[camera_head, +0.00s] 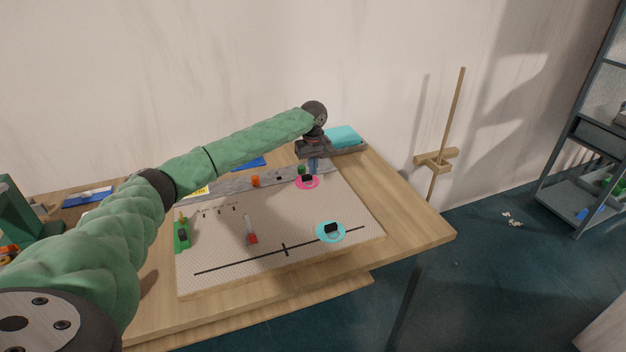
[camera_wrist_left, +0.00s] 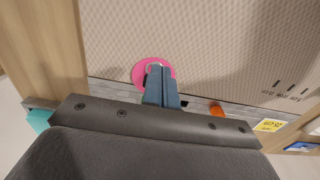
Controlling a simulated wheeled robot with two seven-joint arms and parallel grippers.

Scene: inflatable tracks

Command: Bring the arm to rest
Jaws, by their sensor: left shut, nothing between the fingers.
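My left arm, in a green padded cover, reaches in from the left over the work table. My left gripper (camera_head: 314,167) points down near the far edge of the pale board (camera_head: 215,255). In the left wrist view its blue-grey fingers (camera_wrist_left: 160,72) are together with nothing between them. They overlap the pink disc (camera_wrist_left: 139,72) in that view; I cannot tell whether they touch it. In the head view the pink disc (camera_head: 307,183) lies on the board just below the fingers, with a small black piece on it. My right gripper is not in view.
A cyan disc (camera_head: 330,232) with a black piece, a red-tipped item (camera_head: 252,238) and a green item (camera_head: 181,236) are on the board. An orange piece (camera_head: 255,181) is on the grey strip. A teal block (camera_head: 342,136) is behind the gripper. The board's middle is mostly clear.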

